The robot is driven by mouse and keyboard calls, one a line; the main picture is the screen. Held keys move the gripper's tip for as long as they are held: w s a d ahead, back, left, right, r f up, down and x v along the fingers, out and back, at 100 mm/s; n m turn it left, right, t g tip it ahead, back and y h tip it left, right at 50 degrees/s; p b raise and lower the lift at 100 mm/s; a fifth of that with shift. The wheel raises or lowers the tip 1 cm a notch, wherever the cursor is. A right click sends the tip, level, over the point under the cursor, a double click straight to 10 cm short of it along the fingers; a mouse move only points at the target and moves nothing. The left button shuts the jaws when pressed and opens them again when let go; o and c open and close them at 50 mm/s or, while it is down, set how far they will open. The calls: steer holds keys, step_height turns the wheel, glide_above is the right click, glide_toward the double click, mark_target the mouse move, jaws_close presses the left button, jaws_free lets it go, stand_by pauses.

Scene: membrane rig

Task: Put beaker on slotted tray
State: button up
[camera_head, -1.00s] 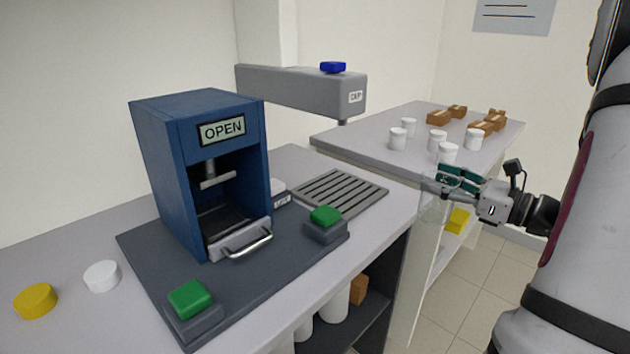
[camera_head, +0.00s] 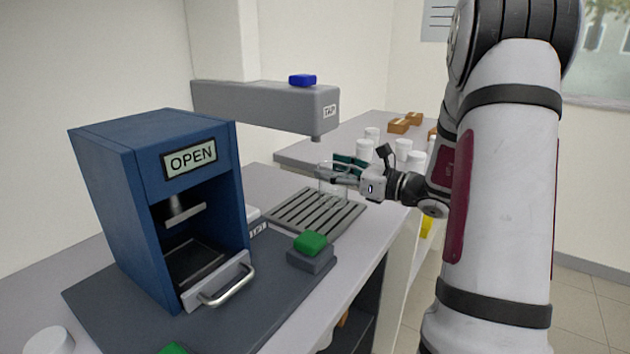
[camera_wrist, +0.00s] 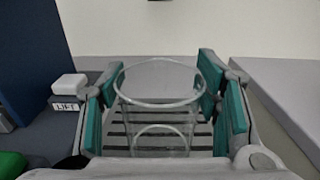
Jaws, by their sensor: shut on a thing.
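The clear glass beaker (camera_head: 326,184) is upright in my gripper (camera_head: 345,167), at the far right part of the slotted tray (camera_head: 293,222) in the head view. My gripper is shut on it, with teal finger pads on both sides. In the wrist view the beaker (camera_wrist: 158,104) is between the pads of my gripper (camera_wrist: 160,100), and the tray's dark slots (camera_wrist: 118,130) show through and beside it. I cannot tell whether the beaker's base touches the tray. The tray carries nothing else that I can see.
A grey TAP arm (camera_head: 265,105) with a blue button (camera_head: 302,80) overhangs the tray. The blue OPEN press (camera_head: 150,200) stands left, and a green button (camera_head: 310,243) is in front of the tray. A LIFT-labelled block (camera_wrist: 65,104) lies left. White jars (camera_head: 404,150) stand on the far table.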

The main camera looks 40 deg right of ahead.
mark_target(321, 166)
steer(key=x, duration=0.4)
steer(key=shift+w+a, duration=0.1)
steer(key=shift+w, duration=0.1)
steer(key=shift+w+a+f+b, duration=0.1)
steer(key=shift+w+f+b, duration=0.1)
steer(key=shift+f, duration=0.7)
steer(key=shift+w+f+b, duration=0.1)
steer(key=shift+f+b, duration=0.1)
steer(key=shift+f, duration=0.65)
steer(key=shift+f, duration=0.2)
steer(key=o, duration=1.3)
steer(key=shift+s, duration=0.1)
